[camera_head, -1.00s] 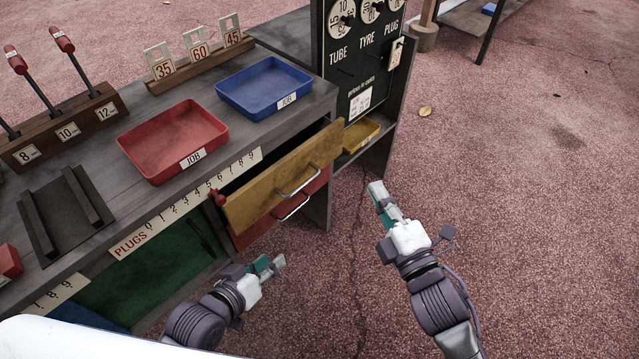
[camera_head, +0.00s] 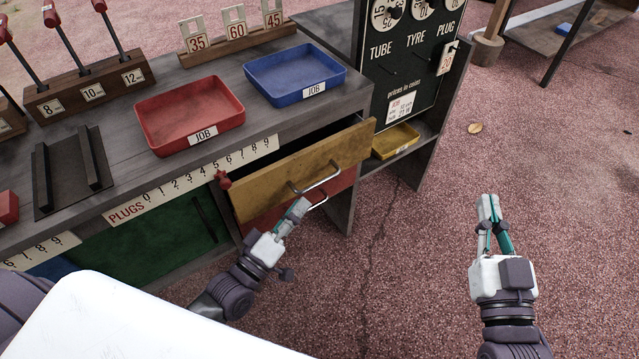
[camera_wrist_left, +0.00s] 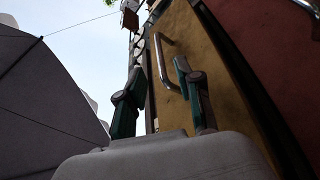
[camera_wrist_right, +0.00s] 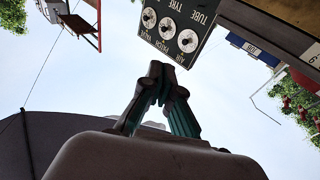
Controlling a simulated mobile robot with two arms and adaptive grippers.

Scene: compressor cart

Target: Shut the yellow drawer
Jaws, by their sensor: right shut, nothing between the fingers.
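The yellow drawer (camera_head: 290,175) under the workbench stands pulled out, its dark inside showing above the front. Its silver bar handle (camera_head: 322,183) is on the front; the front and handle also fill much of the left wrist view (camera_wrist_left: 163,60). My left gripper (camera_head: 298,208) is just in front of the yellow drawer, close below the handle. In the left wrist view its fingers (camera_wrist_left: 158,80) are apart, with the handle showing between them; I cannot tell if they touch it. My right gripper (camera_head: 487,205) is shut and empty, over open ground to the right.
A red-fronted drawer (camera_head: 340,193) lies directly below the yellow one. The bench top holds a red tray (camera_head: 190,112) and a blue tray (camera_head: 295,75). A yellow tray (camera_head: 396,141) sits on a low shelf to the right.

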